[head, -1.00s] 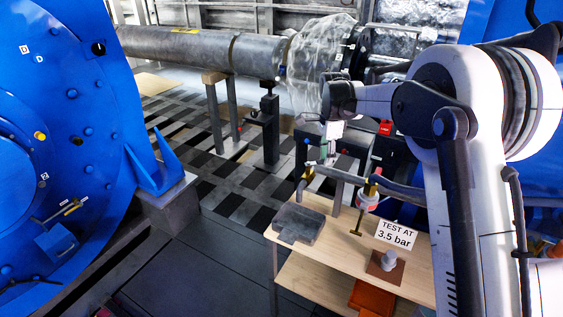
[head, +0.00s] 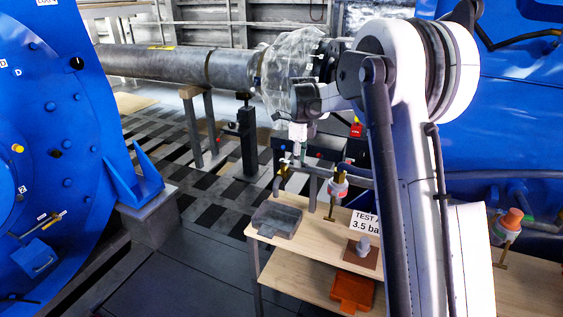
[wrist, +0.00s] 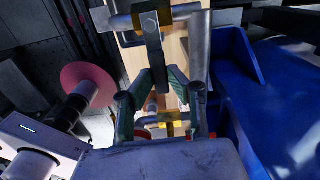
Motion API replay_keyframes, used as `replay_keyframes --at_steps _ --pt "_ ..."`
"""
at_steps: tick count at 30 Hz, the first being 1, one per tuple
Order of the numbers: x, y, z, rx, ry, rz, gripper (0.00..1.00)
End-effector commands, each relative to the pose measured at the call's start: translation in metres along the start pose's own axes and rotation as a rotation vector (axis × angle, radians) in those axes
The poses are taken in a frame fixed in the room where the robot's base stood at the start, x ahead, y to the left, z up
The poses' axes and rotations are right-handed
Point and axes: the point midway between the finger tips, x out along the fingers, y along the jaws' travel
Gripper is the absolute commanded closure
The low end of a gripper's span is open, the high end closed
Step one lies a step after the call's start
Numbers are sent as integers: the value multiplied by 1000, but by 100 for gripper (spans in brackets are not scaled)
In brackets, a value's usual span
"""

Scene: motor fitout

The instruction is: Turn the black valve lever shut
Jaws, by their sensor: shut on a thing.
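In the wrist view, the black valve lever (wrist: 154,50) runs from a bolt on a brass valve body (wrist: 126,22) down between my fingers. The valve sits on a grey pipe (wrist: 185,10). My gripper (wrist: 159,80) has green-padded fingers closed on the lever's lower end. In the head view, my gripper (head: 297,146) points down over the bench's pipework. The lever cannot be made out there.
An orange tray (head: 352,290) lies on the lower shelf. Large blue housings (head: 40,120) flank the scene.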

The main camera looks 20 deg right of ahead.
Motion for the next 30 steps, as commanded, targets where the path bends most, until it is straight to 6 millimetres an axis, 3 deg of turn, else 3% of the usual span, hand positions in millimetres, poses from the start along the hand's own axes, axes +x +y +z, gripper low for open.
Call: replay_keyframes --at_steps 6,17,18,21,30 --pt "0 -5 -10 42 -1 0 100" --pt "0 -5 -10 45 -1 1 100" --pt "0 -5 -10 45 -1 1 79" --pt "0 -5 -11 45 -1 1 66" --pt "-2 -5 -11 44 -1 0 66"
